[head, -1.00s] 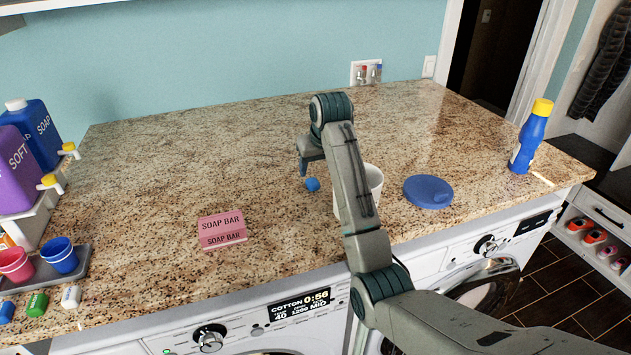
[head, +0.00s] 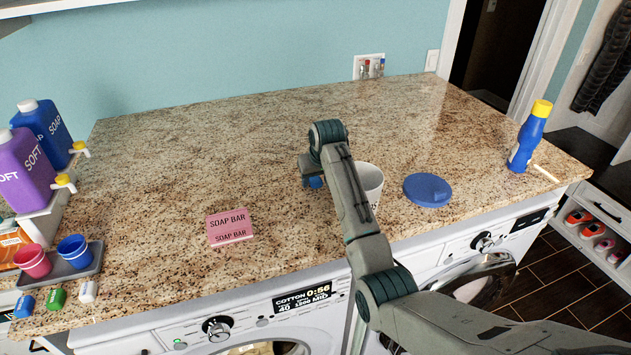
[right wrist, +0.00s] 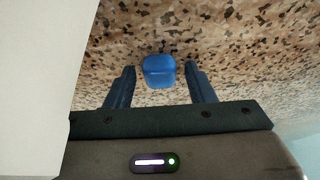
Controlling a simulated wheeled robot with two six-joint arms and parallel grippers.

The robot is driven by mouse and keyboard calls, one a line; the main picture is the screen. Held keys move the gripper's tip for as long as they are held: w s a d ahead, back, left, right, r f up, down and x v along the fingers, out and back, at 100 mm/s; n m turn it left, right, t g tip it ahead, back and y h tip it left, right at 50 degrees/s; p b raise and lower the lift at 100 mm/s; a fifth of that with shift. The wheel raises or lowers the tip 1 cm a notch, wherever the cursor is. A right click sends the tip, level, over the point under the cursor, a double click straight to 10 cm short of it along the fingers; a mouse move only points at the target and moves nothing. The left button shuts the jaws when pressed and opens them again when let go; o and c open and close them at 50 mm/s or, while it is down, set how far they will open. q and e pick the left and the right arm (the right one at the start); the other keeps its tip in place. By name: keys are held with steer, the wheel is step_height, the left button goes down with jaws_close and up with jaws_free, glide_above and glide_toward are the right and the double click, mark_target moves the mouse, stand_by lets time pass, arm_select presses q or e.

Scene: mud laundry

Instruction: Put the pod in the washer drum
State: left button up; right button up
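The pod (right wrist: 159,71) is a small blue rounded block on the granite counter. In the right wrist view it lies between the open fingertips of my right gripper (right wrist: 160,80), with a gap on each side. In the head view my right gripper (head: 312,180) is low at the counter beside the white cup, and a bit of blue shows there, mostly hidden by it. The right washer, with its round door (head: 482,285) standing open, is at the front right; its drum is mostly hidden by my arm. My left gripper is not in view.
A white cup (head: 370,183) stands right beside my right gripper, with a blue lid (head: 427,190) to its right. A pink soap bar box (head: 229,227) lies to the left. A blue bottle (head: 528,140) stands at the far right. The back of the counter is clear.

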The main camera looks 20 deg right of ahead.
steer(key=c, duration=0.7)
steer(key=shift+r, duration=0.1)
steer(key=shift+c, duration=0.2)
